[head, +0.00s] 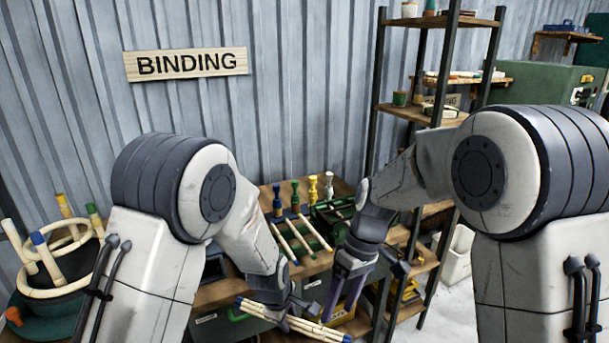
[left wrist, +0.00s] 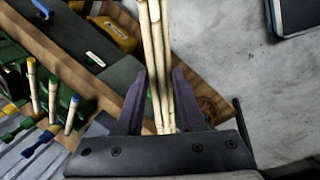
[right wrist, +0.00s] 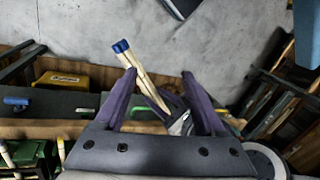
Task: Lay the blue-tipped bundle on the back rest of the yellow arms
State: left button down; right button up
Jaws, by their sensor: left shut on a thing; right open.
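The blue-tipped bundle (head: 312,327) is several pale sticks with blue ends, lying slantwise in front of the bench. My left gripper (head: 285,322) is shut on it, and the sticks pass between its fingers in the left wrist view (left wrist: 157,60). The right wrist view shows a blue end (right wrist: 121,46) of the bundle beyond my right fingers. My right gripper (head: 345,300) is open and empty, pointing down beside the bundle. On the bench, a post with a yellow top (head: 312,188) stands among blue, green and white ones. The yellow arms' back rest cannot be made out clearly.
A shelf unit (head: 420,108) stands behind my right arm. A yellow bin (right wrist: 62,79) sits low under the bench edge.

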jog(key=w+a+f+n+y, duration=0.2)
jog(key=w+f+n+y, duration=0.1)
jog(key=w+f+n, duration=0.4)
pick_arm(q)
jog(key=shift+a, duration=0.25)
pick_arm(e)
jog(key=s+a+r+m+h, duration=0.35)
jog(key=s+r, duration=0.45)
jog(key=s, duration=0.4)
pick_arm(q)
jog(key=s+a+m+g+h, duration=0.2)
jog(key=s+a+m+g, duration=0.15)
jog(key=a+m, duration=1)
jog(key=s+f, duration=0.4)
jog(key=f, duration=0.1)
jog(key=shift+s+a+f, duration=0.2)
jog(key=shift+a, duration=0.15)
pick_arm(e)
jog(key=s+d+r+m+t, duration=0.1)
jog(key=s+m, duration=0.1)
jog(key=s, duration=0.5)
jog(key=s+d+m+t+h, duration=0.1)
jog(key=s+d+m, duration=0.1)
jog(key=s, duration=0.6)
jog(key=shift+s+d+r, duration=0.15)
jog(key=shift+s+r, duration=0.1)
jog(key=shift+r, duration=0.1)
